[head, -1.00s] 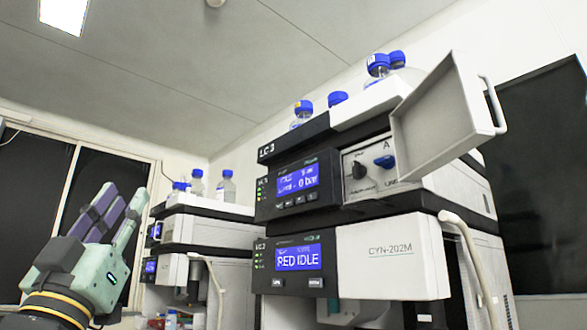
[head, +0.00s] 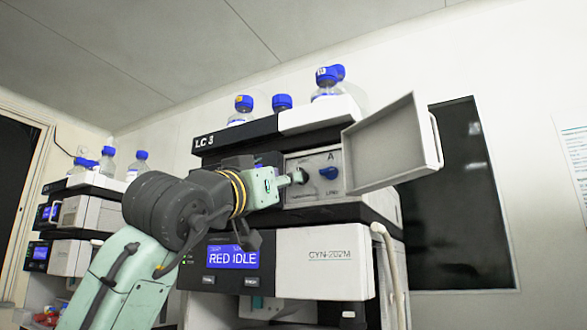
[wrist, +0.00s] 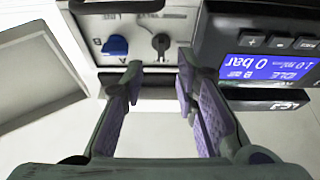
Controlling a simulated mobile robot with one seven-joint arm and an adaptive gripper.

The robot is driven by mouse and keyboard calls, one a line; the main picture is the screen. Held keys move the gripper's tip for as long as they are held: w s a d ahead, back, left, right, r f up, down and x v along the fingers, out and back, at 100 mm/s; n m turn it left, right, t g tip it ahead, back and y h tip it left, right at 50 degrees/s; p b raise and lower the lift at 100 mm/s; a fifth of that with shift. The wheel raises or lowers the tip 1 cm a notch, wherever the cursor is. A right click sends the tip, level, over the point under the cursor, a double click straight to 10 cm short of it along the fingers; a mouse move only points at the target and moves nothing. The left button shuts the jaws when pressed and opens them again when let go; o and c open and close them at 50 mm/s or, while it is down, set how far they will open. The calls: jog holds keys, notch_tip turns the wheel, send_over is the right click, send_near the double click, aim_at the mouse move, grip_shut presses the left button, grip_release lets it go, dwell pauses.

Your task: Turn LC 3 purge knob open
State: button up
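The LC 3 unit (head: 207,141) has an open compartment with a light panel (head: 313,163). A black knob (head: 300,176) sits on the panel's left side in the head view, and a blue knob (head: 328,173) sits to its right. I cannot read which is labelled purge. The wrist view is upside down; it shows the black knob (wrist: 161,43) between my fingertips in the picture and the blue knob (wrist: 115,46) left of them. My gripper (wrist: 160,70) is open and empty, close in front of the black knob. In the head view my gripper (head: 292,180) partly covers that knob; contact is unclear.
The compartment's door (head: 390,145) stands swung open to the right. In the wrist view a display (wrist: 270,68) reading 0 bar is beside my right finger. Below is a module (head: 325,262) marked CYN-202M. Bottles with blue caps (head: 327,80) stand on top.

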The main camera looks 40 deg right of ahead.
jog(key=p+x, duration=0.2)
jog(key=x, duration=0.4)
jog(key=shift+c, duration=0.3)
jog(key=shift+a, duration=0.1)
grip_shut()
